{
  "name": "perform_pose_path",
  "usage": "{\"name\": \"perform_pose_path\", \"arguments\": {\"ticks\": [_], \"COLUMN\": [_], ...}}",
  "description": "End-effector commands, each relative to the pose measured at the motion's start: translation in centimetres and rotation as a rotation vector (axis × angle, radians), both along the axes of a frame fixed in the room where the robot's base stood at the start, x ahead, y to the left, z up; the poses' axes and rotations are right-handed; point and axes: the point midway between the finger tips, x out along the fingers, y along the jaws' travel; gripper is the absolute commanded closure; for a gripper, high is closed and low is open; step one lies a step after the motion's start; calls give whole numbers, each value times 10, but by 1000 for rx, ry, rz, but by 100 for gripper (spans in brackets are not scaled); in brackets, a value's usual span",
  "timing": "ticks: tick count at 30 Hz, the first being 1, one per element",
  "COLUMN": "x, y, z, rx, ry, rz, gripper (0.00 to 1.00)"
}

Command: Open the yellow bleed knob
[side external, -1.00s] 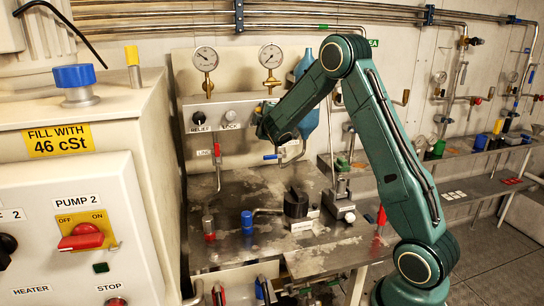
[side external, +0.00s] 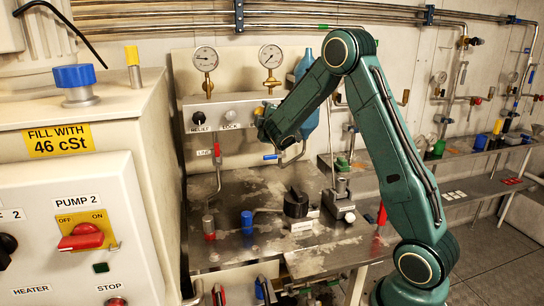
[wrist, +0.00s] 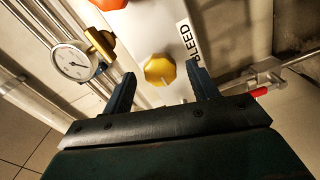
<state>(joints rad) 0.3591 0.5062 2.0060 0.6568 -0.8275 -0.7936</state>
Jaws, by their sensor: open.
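The yellow bleed knob (wrist: 160,70) is a faceted knob with a pale line on its face, on a light panel beside the BLEED label (wrist: 190,45). In the wrist view my gripper (wrist: 162,76) is open, with one dark finger on each side of the knob. A gap shows between the knob and each finger, and I see no clear contact. How deep the fingertips reach around it is hard to tell. In the side view my gripper (side external: 265,125) is at the right end of the control panel (side external: 215,104), and my arm hides most of the knob.
Two gauges (side external: 205,60) (side external: 270,57) stand above the panel; one gauge (wrist: 72,62) shows close by in the wrist view. A red-tipped lever (wrist: 258,92) lies right of my fingers. An orange-red knob (wrist: 108,3) is at the top. Metal worktop (side external: 240,185) lies below.

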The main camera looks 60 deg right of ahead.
Motion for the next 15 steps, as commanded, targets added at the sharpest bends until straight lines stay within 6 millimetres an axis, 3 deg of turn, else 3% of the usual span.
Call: {"name": "perform_pose_path", "arguments": {"ticks": [15], "x": [-50], "y": [52], "z": [0], "rx": [1], "ry": [2], "rz": [3], "gripper": [41]}}
